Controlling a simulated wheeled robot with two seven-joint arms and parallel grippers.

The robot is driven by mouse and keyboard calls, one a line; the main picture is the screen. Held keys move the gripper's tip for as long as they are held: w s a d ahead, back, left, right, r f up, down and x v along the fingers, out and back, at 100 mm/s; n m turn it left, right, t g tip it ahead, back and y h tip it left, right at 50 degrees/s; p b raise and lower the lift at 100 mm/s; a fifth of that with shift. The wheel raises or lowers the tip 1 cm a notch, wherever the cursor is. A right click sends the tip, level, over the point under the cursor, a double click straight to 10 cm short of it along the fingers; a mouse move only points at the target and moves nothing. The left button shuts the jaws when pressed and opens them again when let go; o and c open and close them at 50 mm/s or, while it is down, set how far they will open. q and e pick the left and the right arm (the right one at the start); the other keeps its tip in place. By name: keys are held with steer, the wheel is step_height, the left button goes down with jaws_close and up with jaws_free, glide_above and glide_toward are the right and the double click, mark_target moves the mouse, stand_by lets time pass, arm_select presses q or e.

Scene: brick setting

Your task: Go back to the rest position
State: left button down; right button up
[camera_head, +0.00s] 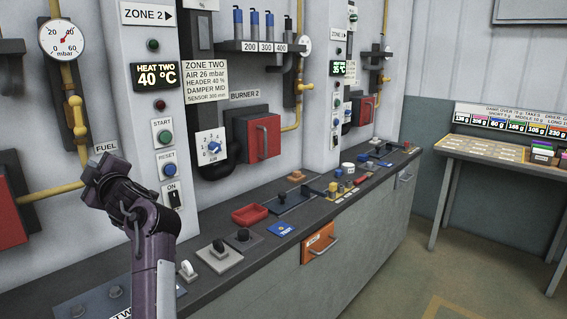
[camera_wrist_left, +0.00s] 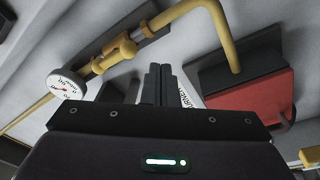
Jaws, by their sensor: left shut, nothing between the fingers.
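My left gripper (camera_head: 103,172) is raised at the left of the head view, in front of the wall panel and above the dark bench top. Its fingers are shut with nothing held. In the left wrist view its fingers (camera_wrist_left: 158,85) stand together, pointing at the grey wall. The zone 2 column (camera_head: 160,110) with its START and RESET buttons is just right of the gripper. My right gripper does not show in either view.
A yellow pipe (camera_head: 72,85) with a gauge (camera_head: 62,40) runs behind the gripper. The bench (camera_head: 205,285) holds a red tray (camera_head: 250,214), levers and small blocks. A red burner box (camera_head: 257,137) juts from the wall. Open floor (camera_head: 400,285) lies at the right, before a side table (camera_head: 500,152).

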arm_select(q)
steer(key=s+d+f+m+h, duration=0.4)
steer(key=d+f+m, duration=0.1)
steer(key=f, duration=0.4)
steer(key=s+d+f+m+h, duration=0.3)
steer(key=d+f+m+h, duration=0.15)
steer(key=f, duration=0.45)
steer(key=s+d+f+m+h, duration=0.4)
steer(key=d+f+m, duration=0.15)
steer(key=f, duration=0.35)
steer(key=s+d+f+m+g+h, duration=0.1)
steer(key=s+d+f+m+g, duration=0.25)
steer(key=s, duration=0.45)
steer(key=s+d+f+m+g+h, duration=0.15)
steer(key=s+d+f, duration=0.25)
steer(key=s, duration=0.5)
steer(key=s+d+f+m+g+h, duration=0.1)
steer(key=s+d+f+m+g, duration=0.25)
steer(key=s, duration=0.45)
step_height(320, 180, down, 28)
steer(key=s+a+f+g, duration=0.1)
steer(key=s+a+f, duration=0.1)
steer(key=s+f, duration=0.8)
steer(key=s+a+f+g, duration=0.1)
steer(key=s+f, duration=0.9)
steer(key=s, duration=0.1)
steer(key=shift+s+a+f+y, duration=0.15)
steer(key=shift+s+a+y, duration=0.1)
steer(key=shift+a+y, duration=0.1)
